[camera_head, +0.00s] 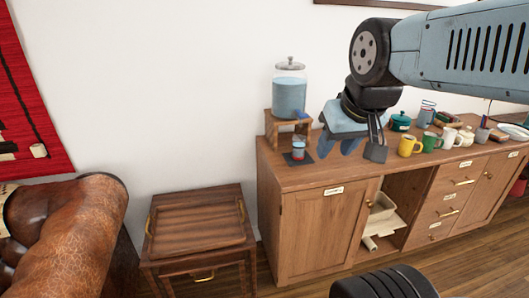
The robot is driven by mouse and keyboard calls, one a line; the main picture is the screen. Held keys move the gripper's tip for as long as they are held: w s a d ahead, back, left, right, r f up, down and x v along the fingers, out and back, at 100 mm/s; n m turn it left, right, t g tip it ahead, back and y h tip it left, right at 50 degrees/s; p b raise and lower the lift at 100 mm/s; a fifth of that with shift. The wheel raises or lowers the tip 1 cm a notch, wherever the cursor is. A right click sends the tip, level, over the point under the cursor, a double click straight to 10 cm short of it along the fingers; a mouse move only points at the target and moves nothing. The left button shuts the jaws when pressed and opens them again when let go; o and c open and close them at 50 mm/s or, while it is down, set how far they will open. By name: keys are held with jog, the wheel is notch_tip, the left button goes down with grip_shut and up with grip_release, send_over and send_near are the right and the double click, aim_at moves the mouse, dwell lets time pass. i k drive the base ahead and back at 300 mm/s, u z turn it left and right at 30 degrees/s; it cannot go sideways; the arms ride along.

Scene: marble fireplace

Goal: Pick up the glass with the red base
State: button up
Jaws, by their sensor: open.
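A small glass (298,150) with blue and reddish parts stands on a dark mat below the tap of the drink dispenser, at the left end of the wooden counter. It is too small for me to tell whether its base is red. Another blue-and-red glass-like item (427,112) stands farther right, behind the mugs; its base is unclear. My gripper (337,148) is open, its blue fingers pointing down over the counter, to the right of the small glass and apart from it in the picture. I see nothing between the fingers.
The dispenser (289,95) sits on a wooden stand. A yellow mug (410,145), a green mug (430,141), a white mug (450,138) and a teal pot (400,121) stand right of my gripper. A low side table (198,222) and leather armchair (70,235) are at left.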

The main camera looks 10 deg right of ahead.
aim_at(299, 147)
jog(key=u, duration=0.65)
jog(key=i, duration=1)
